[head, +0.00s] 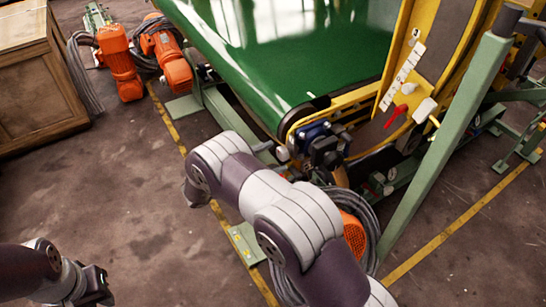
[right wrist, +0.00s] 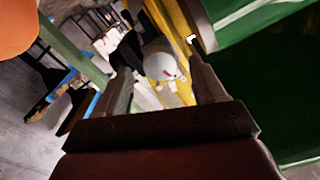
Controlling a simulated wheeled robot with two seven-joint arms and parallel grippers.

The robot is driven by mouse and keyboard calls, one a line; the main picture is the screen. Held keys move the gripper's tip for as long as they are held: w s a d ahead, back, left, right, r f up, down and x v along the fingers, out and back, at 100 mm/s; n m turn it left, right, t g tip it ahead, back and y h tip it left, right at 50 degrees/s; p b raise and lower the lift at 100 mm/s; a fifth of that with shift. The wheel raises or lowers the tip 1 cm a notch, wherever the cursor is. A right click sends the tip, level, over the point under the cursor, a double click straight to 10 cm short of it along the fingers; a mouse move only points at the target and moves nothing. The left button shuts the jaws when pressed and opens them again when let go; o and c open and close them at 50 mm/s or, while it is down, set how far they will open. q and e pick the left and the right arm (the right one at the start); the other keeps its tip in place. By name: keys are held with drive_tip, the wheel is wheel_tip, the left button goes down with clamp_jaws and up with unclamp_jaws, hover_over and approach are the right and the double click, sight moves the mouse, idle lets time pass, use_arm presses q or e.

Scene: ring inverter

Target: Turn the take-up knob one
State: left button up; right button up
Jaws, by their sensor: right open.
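In the right wrist view a round pale knob (right wrist: 160,66) with a small red mark shows beyond and between the fingertips of my right gripper (right wrist: 160,70). The fingers are apart and I see nothing held between them. In the head view my right gripper (head: 325,148) appears as a dark shape by the conveyor's near corner, next to a blue block (head: 311,130). I cannot clearly make out the knob there. My left gripper (head: 98,287) is low at the left, over bare floor; its jaw opening is unclear.
The green conveyor belt (head: 290,50) and yellow frame (head: 450,30) fill the back. A green post (head: 450,130) rises at right. Orange motors (head: 120,65) and a wooden crate (head: 40,85) stand at left.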

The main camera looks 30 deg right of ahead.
drive_tip(key=a, duration=1.1)
drive_tip(key=shift+s+a, duration=0.4)
drive_tip(key=shift+s, duration=0.05)
